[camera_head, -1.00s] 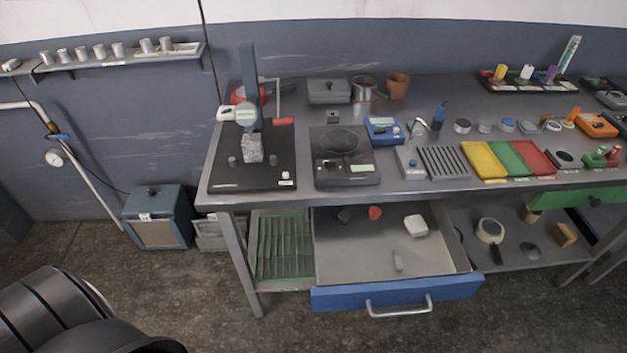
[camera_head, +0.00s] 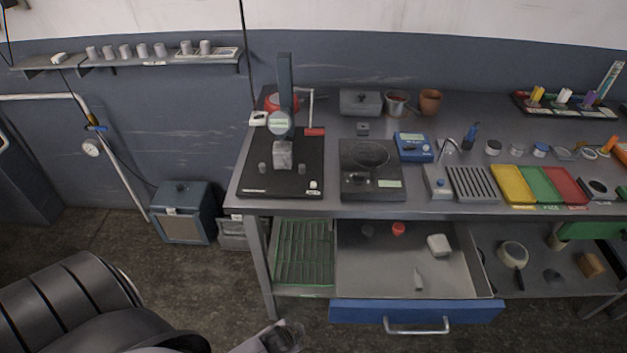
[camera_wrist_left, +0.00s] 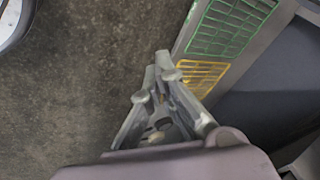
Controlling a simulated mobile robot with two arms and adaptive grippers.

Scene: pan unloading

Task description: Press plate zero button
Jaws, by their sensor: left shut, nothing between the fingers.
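A black plate (camera_head: 255,182) with a dial-gauge stand (camera_head: 285,85) sits at the left end of the workbench in the head view. A small white button (camera_head: 313,184) is at its front right corner, with a small label whose text I cannot read. A grey block (camera_head: 283,154) is under the gauge. My left gripper (camera_head: 288,332) is at the bottom edge of the head view, low in front of the bench and well away from the button. In the left wrist view my left gripper (camera_wrist_left: 160,62) has its fingertips together and empty. My right gripper is not in view.
A blue-fronted drawer (camera_head: 417,311) stands open below the bench, with several small items inside. A black device with a round plate (camera_head: 371,187) stands right of the gauge stand. A green rack (camera_head: 301,254) is on the shelf below.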

